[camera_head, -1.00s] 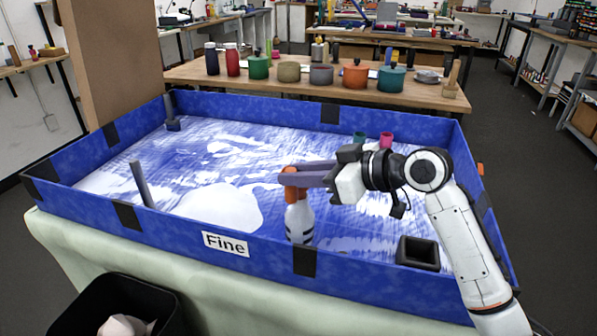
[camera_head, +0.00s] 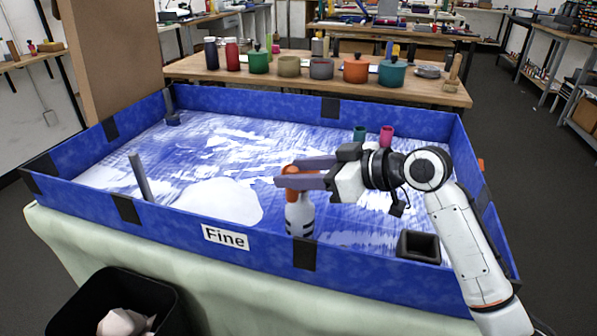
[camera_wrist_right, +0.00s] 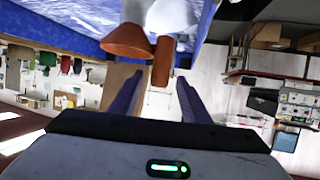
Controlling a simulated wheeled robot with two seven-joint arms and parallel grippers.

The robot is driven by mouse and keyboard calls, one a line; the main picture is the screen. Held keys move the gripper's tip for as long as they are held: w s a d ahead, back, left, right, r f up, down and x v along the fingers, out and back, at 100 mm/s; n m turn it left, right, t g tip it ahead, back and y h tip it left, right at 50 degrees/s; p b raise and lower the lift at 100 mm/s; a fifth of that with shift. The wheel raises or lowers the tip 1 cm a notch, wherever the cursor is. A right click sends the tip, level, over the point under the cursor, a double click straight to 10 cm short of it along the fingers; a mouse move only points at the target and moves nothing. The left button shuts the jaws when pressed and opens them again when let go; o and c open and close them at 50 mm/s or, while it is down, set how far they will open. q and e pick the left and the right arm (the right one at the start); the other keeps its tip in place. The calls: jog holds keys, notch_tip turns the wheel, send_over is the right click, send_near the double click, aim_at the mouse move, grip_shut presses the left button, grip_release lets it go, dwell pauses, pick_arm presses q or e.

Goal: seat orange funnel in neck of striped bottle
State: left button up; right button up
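The white bottle with dark stripes (camera_head: 300,219) stands upright in the blue-walled tray, near its front wall. The orange funnel (camera_head: 291,170) is at the bottle's top; the fingers partly hide where they meet, so I cannot tell how deep it sits. My right gripper (camera_head: 280,176) is open, its purple fingers on either side of the funnel. In the right wrist view the fingers (camera_wrist_right: 158,95) stand well apart, with the orange funnel (camera_wrist_right: 126,41) and its orange stem-like part beyond their tips. My left gripper is not in view.
A black square holder (camera_head: 418,247) is at the tray's front right. Teal (camera_head: 360,134) and pink (camera_head: 386,134) cups stand near the back wall. A grey post (camera_head: 140,177) is at the left.

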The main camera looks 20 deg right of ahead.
jog(key=v, duration=1)
jog(key=shift+s+b, duration=0.2)
jog(key=shift+b, duration=0.2)
